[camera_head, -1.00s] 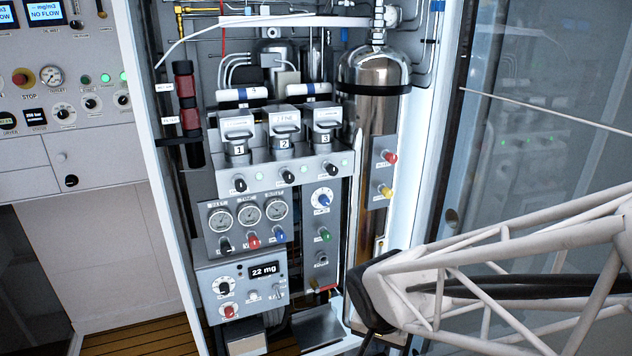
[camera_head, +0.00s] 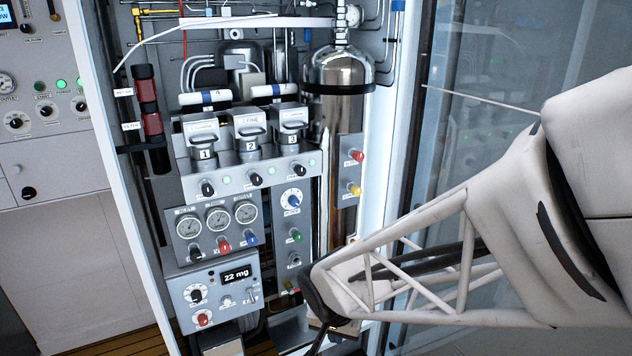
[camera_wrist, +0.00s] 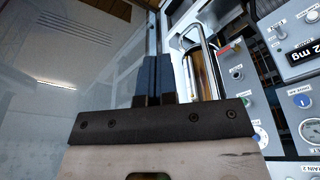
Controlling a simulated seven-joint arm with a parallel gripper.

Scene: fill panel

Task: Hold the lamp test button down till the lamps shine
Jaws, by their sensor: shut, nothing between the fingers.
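My gripper (camera_wrist: 155,75) shows in the wrist view as two dark fingers shut together, with nothing between them. The fill panel (camera_head: 262,183) carries small pale green lamps (camera_head: 311,165) beside the knobs under the three numbered blocks.
A grey box with a "22 mg" display (camera_head: 237,274) sits low on the panel; the display also shows in the wrist view (camera_wrist: 300,52). Three gauges (camera_head: 217,219) are above it. A shiny cylinder (camera_head: 341,72) stands right of the blocks. Glass (camera_head: 480,120) lies to the right.

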